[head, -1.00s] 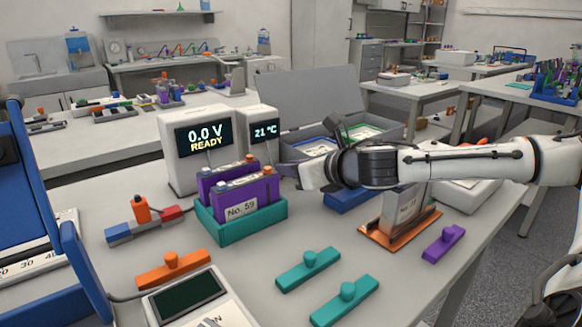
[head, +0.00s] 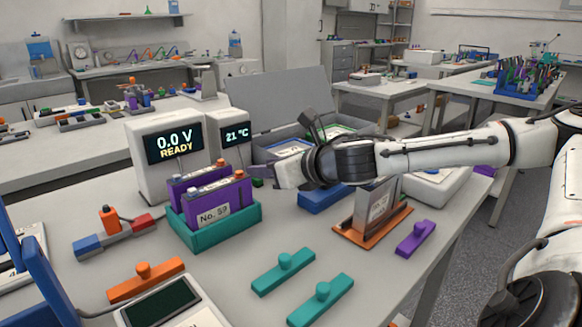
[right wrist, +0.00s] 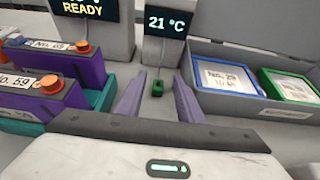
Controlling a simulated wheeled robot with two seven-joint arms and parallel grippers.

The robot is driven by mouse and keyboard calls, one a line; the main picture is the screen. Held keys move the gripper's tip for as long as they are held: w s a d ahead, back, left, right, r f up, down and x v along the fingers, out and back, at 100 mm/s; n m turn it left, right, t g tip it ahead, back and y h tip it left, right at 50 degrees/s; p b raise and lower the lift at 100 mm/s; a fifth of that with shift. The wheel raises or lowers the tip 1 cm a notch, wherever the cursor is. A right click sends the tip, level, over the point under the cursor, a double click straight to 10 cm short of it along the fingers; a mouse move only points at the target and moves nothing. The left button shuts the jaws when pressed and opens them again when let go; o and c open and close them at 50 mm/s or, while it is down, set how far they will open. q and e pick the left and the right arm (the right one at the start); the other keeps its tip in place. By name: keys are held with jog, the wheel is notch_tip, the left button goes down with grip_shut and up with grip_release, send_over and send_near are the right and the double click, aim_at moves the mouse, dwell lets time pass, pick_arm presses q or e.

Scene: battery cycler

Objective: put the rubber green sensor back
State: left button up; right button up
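The green sensor (right wrist: 157,88) is a small green block on the grey table in front of the 21 °C display (right wrist: 167,24). It also shows as a small green patch in the head view (head: 257,183). A thin cable seems to run up from it to the display. My right gripper (right wrist: 158,92) is open, with its two fingers on either side of the line to the sensor. The sensor shows between the fingertips; I cannot tell whether they touch it. My left gripper is not in view.
A teal holder (head: 222,233) with purple batteries (head: 213,203) stands left of the right gripper. The grey case (head: 278,104) with framed trays is behind it. An orange stand (head: 372,228), teal handled bars (head: 283,272) and a purple bar (head: 415,237) lie nearer.

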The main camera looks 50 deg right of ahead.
jog(key=v, duration=1)
jog(key=shift+s+a+r, duration=0.1)
jog(key=shift+s+r, duration=0.05)
jog(key=shift+s, duration=0.15)
